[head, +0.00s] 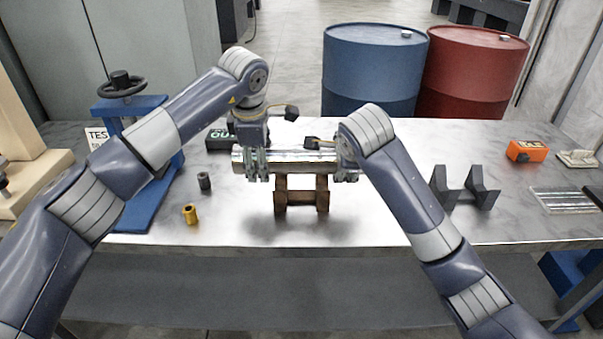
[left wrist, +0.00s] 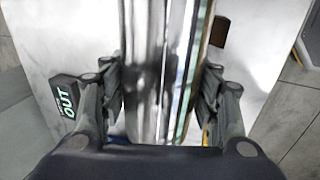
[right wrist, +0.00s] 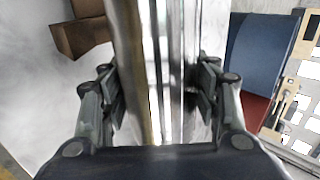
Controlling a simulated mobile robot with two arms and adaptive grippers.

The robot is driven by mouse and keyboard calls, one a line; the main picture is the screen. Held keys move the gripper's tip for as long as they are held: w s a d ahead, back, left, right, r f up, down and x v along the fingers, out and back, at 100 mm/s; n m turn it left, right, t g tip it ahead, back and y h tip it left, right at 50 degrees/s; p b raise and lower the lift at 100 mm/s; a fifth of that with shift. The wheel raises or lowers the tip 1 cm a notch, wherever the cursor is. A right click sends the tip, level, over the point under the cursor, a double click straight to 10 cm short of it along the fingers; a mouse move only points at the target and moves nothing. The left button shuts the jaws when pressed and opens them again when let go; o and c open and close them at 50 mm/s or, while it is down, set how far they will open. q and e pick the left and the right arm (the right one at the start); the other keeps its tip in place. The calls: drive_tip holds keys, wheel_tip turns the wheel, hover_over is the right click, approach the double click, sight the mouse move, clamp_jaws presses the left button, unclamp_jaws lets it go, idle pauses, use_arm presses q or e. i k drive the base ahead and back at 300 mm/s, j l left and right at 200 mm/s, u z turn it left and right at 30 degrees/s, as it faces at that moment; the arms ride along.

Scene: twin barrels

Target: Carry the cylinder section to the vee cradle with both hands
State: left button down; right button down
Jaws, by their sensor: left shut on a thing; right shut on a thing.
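The cylinder section (head: 300,158) is a shiny metal tube lying level, left to right, at mid-table in the head view. My left gripper (head: 257,165) is shut on its left end, and my right gripper (head: 346,173) on its right end, partly hidden by my arm. The tube runs between the fingers in the left wrist view (left wrist: 150,60) and the right wrist view (right wrist: 160,60). A brown wooden stand (head: 302,197) is just below the tube; I cannot tell whether they touch. The dark grey vee cradle (head: 464,190) stands empty to the right.
Blue (head: 370,75) and red (head: 468,75) barrels stand behind the table. A blue press (head: 150,190), a dark cylinder (head: 204,182) and a yellow one (head: 191,215) are left. An orange box (head: 527,151) is at the right. The front strip between stand and cradle is clear.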

sight(462, 187)
drive_tip(key=l, duration=2)
